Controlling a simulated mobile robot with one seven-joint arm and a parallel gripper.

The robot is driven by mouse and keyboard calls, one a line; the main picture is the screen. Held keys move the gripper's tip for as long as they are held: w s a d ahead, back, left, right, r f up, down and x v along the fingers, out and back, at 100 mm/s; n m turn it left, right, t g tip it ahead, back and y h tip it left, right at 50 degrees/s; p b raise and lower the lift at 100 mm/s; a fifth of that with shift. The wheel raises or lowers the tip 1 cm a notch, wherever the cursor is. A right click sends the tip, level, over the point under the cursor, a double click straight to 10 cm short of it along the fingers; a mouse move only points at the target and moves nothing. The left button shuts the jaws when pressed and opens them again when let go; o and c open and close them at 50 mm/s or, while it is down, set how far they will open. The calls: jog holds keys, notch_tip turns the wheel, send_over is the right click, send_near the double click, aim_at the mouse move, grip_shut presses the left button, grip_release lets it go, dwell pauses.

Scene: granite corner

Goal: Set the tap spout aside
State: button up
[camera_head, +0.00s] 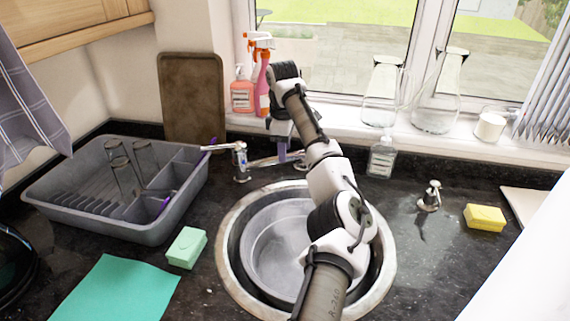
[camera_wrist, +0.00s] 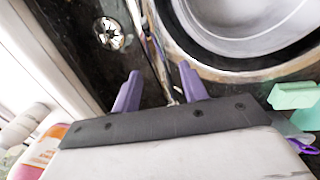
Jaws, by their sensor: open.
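The tap spout (camera_head: 264,161) is a slim silver arm reaching right from the chrome tap body (camera_head: 240,162) at the back rim of the sink. My gripper (camera_head: 282,156) is over the spout with its purple fingers pointing down. In the wrist view, my gripper (camera_wrist: 160,84) has its two fingers spread apart. The spout (camera_wrist: 157,60) appears between them as a thin metal bar, nearer the right finger. I cannot tell whether a finger touches it. My gripper's arm hides part of the area behind the sink.
The round sink (camera_head: 232,225) holds a metal basin (camera_head: 275,245). A grey dish rack (camera_head: 120,225) with glasses stands left. A green sponge block (camera_head: 187,247) lies left of the sink.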

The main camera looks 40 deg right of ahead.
notch_tip(320, 180, up, 8)
jog(key=shift+s+a+f+b, duration=0.15)
jog(key=shift+s+a+b, duration=0.15)
jog(key=shift+b, duration=0.1)
dwell(0.4)
